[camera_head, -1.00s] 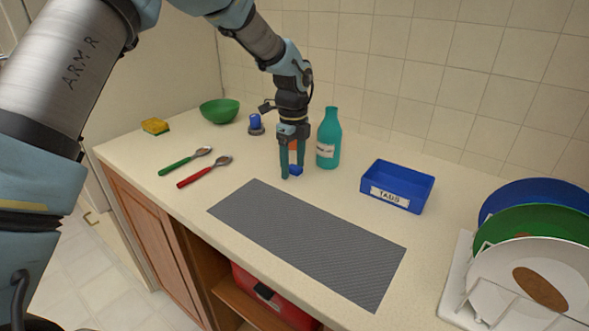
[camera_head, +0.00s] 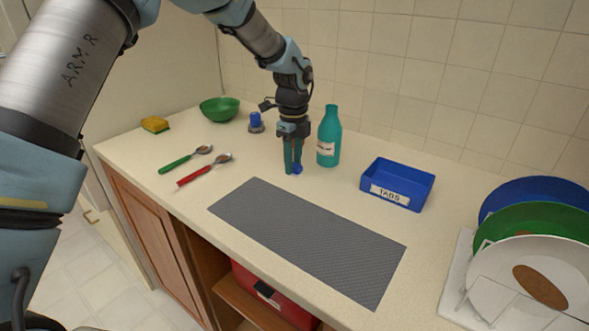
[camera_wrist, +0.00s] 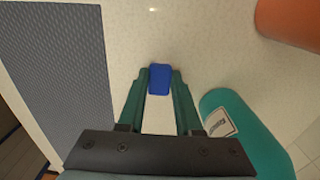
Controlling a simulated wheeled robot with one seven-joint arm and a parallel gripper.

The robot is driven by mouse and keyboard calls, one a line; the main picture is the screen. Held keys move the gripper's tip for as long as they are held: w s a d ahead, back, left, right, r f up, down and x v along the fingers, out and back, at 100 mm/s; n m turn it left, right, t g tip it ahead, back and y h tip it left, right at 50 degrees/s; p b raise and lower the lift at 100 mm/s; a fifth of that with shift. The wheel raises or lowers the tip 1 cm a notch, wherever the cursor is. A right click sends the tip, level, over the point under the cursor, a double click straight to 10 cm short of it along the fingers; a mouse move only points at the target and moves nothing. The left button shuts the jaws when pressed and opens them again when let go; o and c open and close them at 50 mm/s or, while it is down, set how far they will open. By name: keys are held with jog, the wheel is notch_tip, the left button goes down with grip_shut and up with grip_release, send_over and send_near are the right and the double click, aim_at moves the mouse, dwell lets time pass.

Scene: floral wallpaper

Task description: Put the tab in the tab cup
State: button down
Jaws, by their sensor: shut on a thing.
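The tab is a small blue block (camera_head: 297,170) at the fingertips of my gripper (camera_head: 293,168). In the wrist view the tab (camera_wrist: 160,79) sits between the two teal fingers, and my gripper (camera_wrist: 159,85) is shut on it. It is at or just above the counter; I cannot tell whether it touches. The tab cup is a blue open box (camera_head: 399,184) with a white label reading TABS, on the counter to the right of my gripper. Its inner floor looks empty.
A teal bottle (camera_head: 328,137) stands close to the right of my gripper; it also shows in the wrist view (camera_wrist: 247,140). A grey mat (camera_head: 308,240) lies in front. A plate rack (camera_head: 457,285) stands at right. Spoons (camera_head: 205,170) and a green bowl (camera_head: 220,109) are left.

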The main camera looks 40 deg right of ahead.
jog(key=shift+r, duration=0.1)
notch_tip(320, 180, up, 10)
jog(key=b, duration=0.2)
dwell(0.5)
